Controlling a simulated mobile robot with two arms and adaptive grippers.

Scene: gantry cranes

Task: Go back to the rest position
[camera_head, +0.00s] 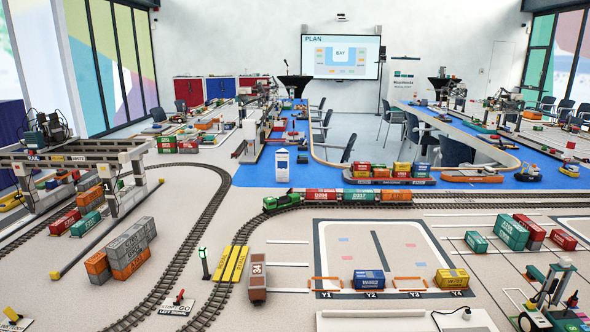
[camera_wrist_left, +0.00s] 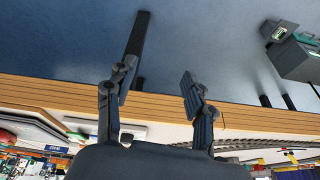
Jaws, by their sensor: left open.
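My left gripper (camera_wrist_left: 157,86) shows in the left wrist view with its two dark fingers spread apart. Nothing is between the fingers. Behind them lie a plain blue-grey surface (camera_wrist_left: 60,40) and a wood-coloured edge strip (camera_wrist_left: 50,92). Neither of my grippers can be made out in the head view, and my right gripper shows in no view.
In the head view, a gantry crane (camera_head: 75,157) stands at the left over containers. A train (camera_head: 340,196) sits on the curved track. Blue (camera_head: 369,279) and yellow (camera_head: 452,278) containers stand in the marked yard. A dark box (camera_wrist_left: 300,58) is at the wrist view's right.

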